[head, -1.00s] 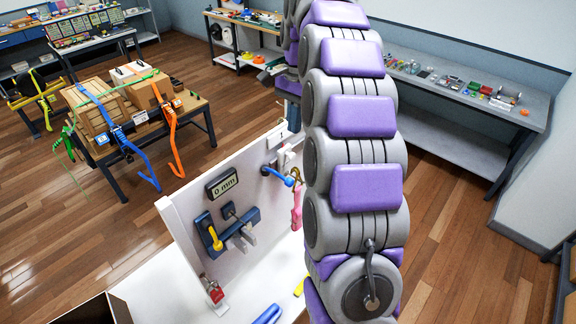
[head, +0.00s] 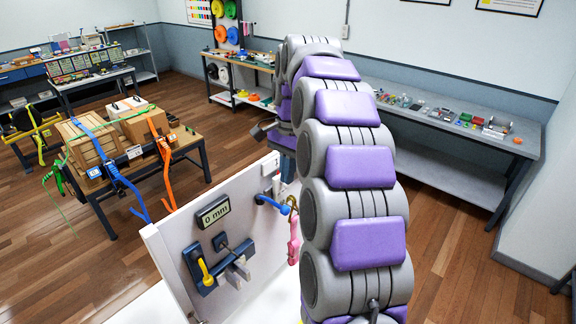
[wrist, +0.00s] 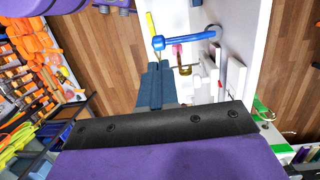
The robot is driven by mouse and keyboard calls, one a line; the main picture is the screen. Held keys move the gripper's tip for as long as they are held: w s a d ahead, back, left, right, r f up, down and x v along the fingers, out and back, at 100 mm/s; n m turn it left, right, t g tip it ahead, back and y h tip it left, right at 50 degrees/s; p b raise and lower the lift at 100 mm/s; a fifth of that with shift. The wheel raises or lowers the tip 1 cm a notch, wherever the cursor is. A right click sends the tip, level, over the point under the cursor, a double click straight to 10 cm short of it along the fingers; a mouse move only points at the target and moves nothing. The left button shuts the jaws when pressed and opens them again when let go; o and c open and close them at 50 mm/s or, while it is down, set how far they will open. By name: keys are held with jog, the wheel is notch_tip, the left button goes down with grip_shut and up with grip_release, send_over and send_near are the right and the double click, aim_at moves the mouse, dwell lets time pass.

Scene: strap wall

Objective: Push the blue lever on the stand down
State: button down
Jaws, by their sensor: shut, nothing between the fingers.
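The blue lever (head: 272,203) sticks out from the upper part of the white stand panel (head: 170,255), with a rounded knob at its free end. In the wrist view the lever (wrist: 185,40) runs from the panel across to its knob, beyond my fingertips. My gripper (wrist: 158,68) is shut and empty, its blue-grey fingers pointing toward the lever with a small gap that I cannot judge exactly. In the head view my gripper (head: 288,168) is above the lever, partly hidden by my arm. I cannot see any contact.
A pink strap-like piece (head: 294,243) hangs beside the lever. Lower on the panel are a "0 mm" display (head: 213,213) and a yellow-handled lever (head: 205,272). A table with boxes and straps (head: 190,140) stands to the left, a grey bench (head: 470,165) to the right.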

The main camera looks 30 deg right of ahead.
aim_at(285, 206)
jog(key=shift+s+a+f+p, duration=0.1)
jog(key=shift+s+a+f, duration=0.05)
jog(key=shift+f, duration=1)
jog(key=shift+s+a+f+p, duration=0.1)
jog(key=shift+a+f, duration=0.05)
jog(key=shift+f, duration=0.95)
jog(key=shift+s+a+f+p, duration=0.1)
jog(key=shift+s+a+f, duration=0.05)
jog(key=shift+f, duration=1)
notch_tip(285, 206, down, 16)
jog(key=w+n+t+y+b, duration=0.1)
jog(key=t+y+b, duration=0.3)
jog(key=t+b, duration=0.7)
jog(key=b, duration=0.6)
jog(key=shift+w+a+f+b, duration=0.15)
jog(key=shift+w+a+b, duration=0.15)
jog(key=shift+w+b, duration=0.1)
jog(key=shift+f+y, duration=0.1)
jog(key=shift+y, duration=0.2)
jog(key=shift+s, duration=0.1)
